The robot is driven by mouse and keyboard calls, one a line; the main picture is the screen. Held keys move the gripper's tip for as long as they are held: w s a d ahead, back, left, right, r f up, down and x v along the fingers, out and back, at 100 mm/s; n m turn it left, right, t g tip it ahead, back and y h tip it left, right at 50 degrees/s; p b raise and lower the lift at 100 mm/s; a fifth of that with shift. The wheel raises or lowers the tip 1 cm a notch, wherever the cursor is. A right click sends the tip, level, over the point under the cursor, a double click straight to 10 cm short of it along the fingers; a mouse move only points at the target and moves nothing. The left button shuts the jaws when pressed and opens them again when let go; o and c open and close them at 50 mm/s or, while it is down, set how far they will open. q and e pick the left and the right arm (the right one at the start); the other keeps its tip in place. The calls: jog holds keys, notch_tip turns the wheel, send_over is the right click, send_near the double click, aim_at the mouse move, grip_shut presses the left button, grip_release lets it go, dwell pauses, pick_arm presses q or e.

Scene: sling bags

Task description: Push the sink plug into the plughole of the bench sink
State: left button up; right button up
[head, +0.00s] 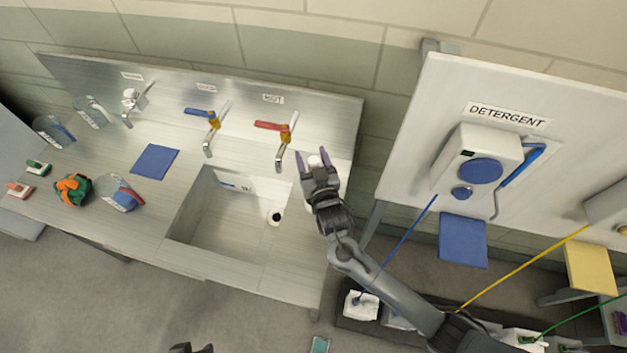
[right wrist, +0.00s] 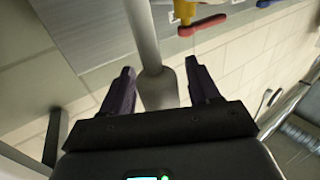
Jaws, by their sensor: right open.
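The bench sink (head: 193,215) is a steel basin. Its plughole (head: 276,217) shows as a pale ring with a dark centre near the right side. My right gripper (head: 315,157) is open above the bench just right of the basin. A pale upright post with a wider knob (head: 316,162) stands between its fingers; it may be the sink plug, but I cannot tell. In the right wrist view the grey knob (right wrist: 158,88) is between the open fingers (right wrist: 160,85), with gaps on both sides. A dark tip (head: 190,348) at the bottom edge may be my left gripper.
The red-levered hot tap (head: 284,145) is close left of my right gripper; a blue-levered tap (head: 210,130) is farther left. The detergent dispenser (head: 480,160) hangs on the right.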

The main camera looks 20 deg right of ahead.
jog(key=shift+c, duration=1)
grip_shut()
jog(key=shift+r, duration=0.1)
